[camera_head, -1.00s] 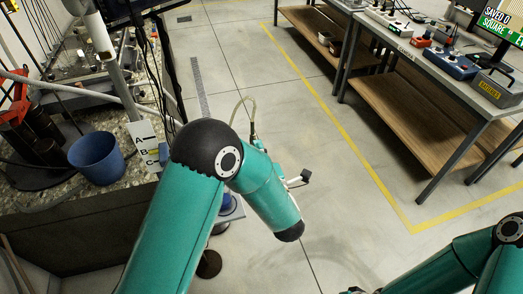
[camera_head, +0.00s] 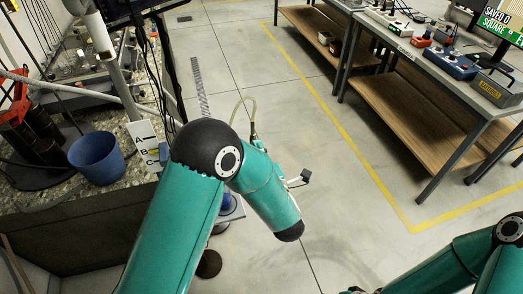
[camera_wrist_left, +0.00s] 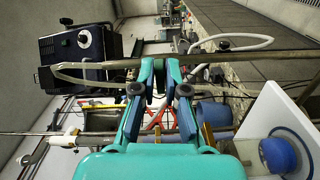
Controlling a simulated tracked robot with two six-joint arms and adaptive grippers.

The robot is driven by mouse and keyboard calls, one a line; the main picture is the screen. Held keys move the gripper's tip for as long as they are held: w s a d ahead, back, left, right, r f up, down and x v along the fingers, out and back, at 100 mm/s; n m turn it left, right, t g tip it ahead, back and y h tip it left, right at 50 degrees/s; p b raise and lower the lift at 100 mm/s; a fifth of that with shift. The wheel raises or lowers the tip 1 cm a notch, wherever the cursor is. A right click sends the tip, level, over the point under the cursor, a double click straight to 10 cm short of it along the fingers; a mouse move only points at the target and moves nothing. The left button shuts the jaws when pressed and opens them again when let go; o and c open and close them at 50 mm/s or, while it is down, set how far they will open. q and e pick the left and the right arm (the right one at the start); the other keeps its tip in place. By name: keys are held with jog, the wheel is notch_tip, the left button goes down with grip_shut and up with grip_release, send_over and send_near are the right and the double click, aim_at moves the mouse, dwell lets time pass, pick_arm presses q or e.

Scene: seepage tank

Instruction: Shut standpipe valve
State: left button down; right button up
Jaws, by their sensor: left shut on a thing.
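My left arm comes in from the bottom left in the head view, and its forearm hides most of my left gripper. In the left wrist view my left gripper (camera_wrist_left: 160,72) has its two teal fingers close together, shut on a small part that I take for the standpipe valve. The fingers largely hide it, so how far it is turned cannot be told. A pale tube (camera_wrist_left: 95,65) loops by the fingertips. It also shows in the head view (camera_head: 241,104), curving above a thin fitting (camera_head: 253,128).
A blue bucket (camera_head: 96,158) stands on the gravel at the left, near a card lettered A, B, C (camera_head: 147,148). A white panel with a blue knob (camera_wrist_left: 278,155) is beside the gripper. A workbench (camera_head: 440,62) stands at the right. The floor between is clear.

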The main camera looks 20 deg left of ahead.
pick_arm(q)
jog(key=shift+d+f, duration=0.1)
jog(key=shift+f, duration=0.05)
jog(key=c, duration=1.3)
grip_release()
jog(key=shift+w, duration=0.2)
jog(key=shift+o, duration=0.2)
jog(key=shift+s, duration=0.1)
jog(key=shift+s, duration=0.1)
jog(key=v, duration=0.7)
jog(key=shift+d, duration=0.15)
jog(key=shift+s, duration=0.1)
